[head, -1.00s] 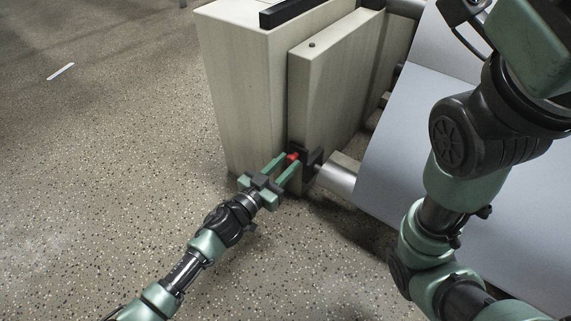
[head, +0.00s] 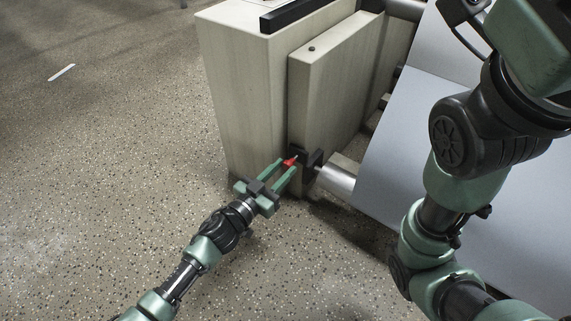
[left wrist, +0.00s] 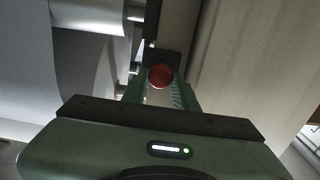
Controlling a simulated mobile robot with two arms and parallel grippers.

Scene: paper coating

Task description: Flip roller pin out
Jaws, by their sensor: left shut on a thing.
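The roller pin is red (head: 290,161) and sits at a black bracket (head: 311,160) on the lower corner of the beige machine. Its round red end also shows in the left wrist view (left wrist: 160,76), between the fingers. My left gripper (head: 285,168) is shut on the red pin, with a green finger on each side of it. The bracket is at the end of a silver roller (head: 336,178). The far end of the pin is hidden at the bracket. My right gripper is not in view.
The beige machine housing (head: 245,95) stands behind the pin. A pale sheet (head: 405,130) slopes down on the right, partly behind my other arm. The speckled floor (head: 90,190) at left is open.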

